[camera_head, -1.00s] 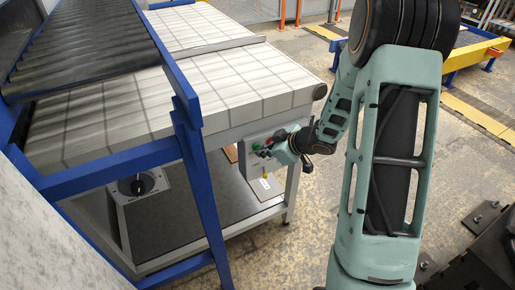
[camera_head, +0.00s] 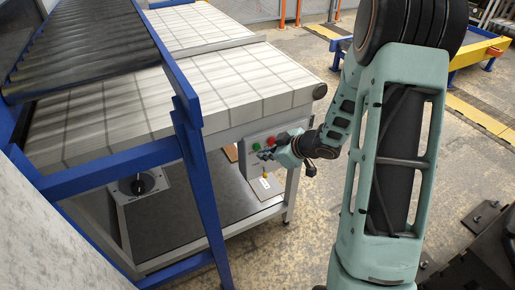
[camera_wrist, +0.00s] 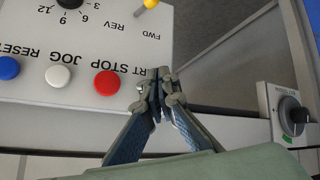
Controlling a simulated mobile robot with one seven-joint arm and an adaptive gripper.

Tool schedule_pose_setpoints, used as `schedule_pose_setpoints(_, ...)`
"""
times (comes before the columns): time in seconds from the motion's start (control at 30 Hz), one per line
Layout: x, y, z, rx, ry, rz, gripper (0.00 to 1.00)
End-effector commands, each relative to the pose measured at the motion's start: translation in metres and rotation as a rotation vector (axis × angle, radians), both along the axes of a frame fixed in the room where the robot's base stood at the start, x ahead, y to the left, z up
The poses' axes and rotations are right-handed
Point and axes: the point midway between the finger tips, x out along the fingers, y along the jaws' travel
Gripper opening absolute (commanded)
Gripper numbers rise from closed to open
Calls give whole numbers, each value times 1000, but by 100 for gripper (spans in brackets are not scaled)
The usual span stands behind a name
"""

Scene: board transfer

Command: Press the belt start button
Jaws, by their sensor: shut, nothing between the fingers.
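The control panel (camera_head: 250,167) is a grey box under the front edge of the belt table. In the wrist view the panel is upside down, and the shut fingertips (camera_wrist: 160,76) cover the START place beside the red STOP button (camera_wrist: 107,83). The green button is hidden there. I cannot tell whether the fingertips touch it.
In the wrist view are a white JOG button (camera_wrist: 58,77), a blue RESET button (camera_wrist: 8,68), a yellow-tipped FWD/REV lever (camera_wrist: 149,4) and a separate switch box (camera_wrist: 285,113). The blue frame (camera_head: 195,165) stands left of the panel. Open floor (camera_head: 310,210) lies to the right.

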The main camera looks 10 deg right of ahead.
Motion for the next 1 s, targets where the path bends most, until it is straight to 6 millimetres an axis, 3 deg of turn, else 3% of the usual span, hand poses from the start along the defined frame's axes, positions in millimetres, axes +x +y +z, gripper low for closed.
schedule_pose_setpoints(0.17, -2, -1, 0, 0, 0, 0, 0)
schedule_pose_setpoints(0.63, -43, -15, 0, 0, 0, -2, 0)
schedule_pose_setpoints(1.0, -47, -16, 0, 0, 0, 0, 0)
